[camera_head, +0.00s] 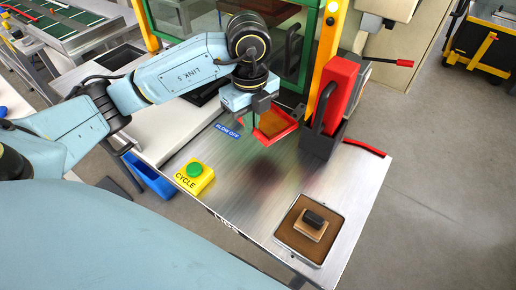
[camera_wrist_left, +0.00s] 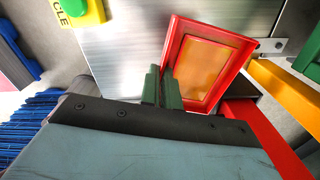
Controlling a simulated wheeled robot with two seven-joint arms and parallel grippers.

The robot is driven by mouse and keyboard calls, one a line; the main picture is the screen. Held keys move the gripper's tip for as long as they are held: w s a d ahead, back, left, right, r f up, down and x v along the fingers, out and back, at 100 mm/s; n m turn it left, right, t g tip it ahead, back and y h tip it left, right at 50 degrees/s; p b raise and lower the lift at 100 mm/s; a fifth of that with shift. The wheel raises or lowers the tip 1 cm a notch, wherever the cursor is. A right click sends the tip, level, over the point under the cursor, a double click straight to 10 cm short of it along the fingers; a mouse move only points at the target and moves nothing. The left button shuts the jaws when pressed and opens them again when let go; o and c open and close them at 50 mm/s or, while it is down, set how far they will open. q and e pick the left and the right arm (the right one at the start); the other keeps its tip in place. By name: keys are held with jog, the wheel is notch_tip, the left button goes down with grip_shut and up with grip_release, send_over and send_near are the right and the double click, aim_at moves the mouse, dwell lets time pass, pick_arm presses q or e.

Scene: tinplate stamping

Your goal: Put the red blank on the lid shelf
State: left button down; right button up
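The red blank (camera_head: 277,121) is a shallow red tray shape with a brown-orange inside. It hangs under my left gripper (camera_head: 252,121), apparently above the metal table, where a dark blur shows below it. In the left wrist view the blank (camera_wrist_left: 247,49) is tilted. The two green fingers of my left gripper (camera_wrist_left: 162,88) are close together at its near left corner, with the rim between them. My right gripper is in neither view. I cannot pick out a lid shelf with certainty.
The metal table (camera_head: 240,205) carries a yellow box with a green CYCLE button (camera_head: 194,170), a brown pad with a dark-handled block (camera_head: 310,225), and a red and black lever unit (camera_head: 335,95). A green and yellow press frame (camera_head: 323,45) stands behind. The table's middle is clear.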

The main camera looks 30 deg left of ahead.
pick_arm(q)
jog(key=n, duration=0.3)
jog(key=shift+w+a+f, duration=0.2)
jog(key=shift+w+f, duration=0.1)
send_over(252, 158)
notch_tip(252, 158, down, 5)
jog(key=shift+f+b, duration=0.15)
jog(key=shift+b, duration=0.3)
notch_tip(252, 158, down, 5)
jog(key=shift+r+b, duration=0.2)
jog(key=shift+b, duration=0.1)
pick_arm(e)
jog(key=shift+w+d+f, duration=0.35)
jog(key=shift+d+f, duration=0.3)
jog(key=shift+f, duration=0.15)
pick_arm(q)
jog(key=shift+f, duration=0.1)
jog(key=c, duration=1.6)
grip_release()
jog(key=shift+c, duration=0.2)
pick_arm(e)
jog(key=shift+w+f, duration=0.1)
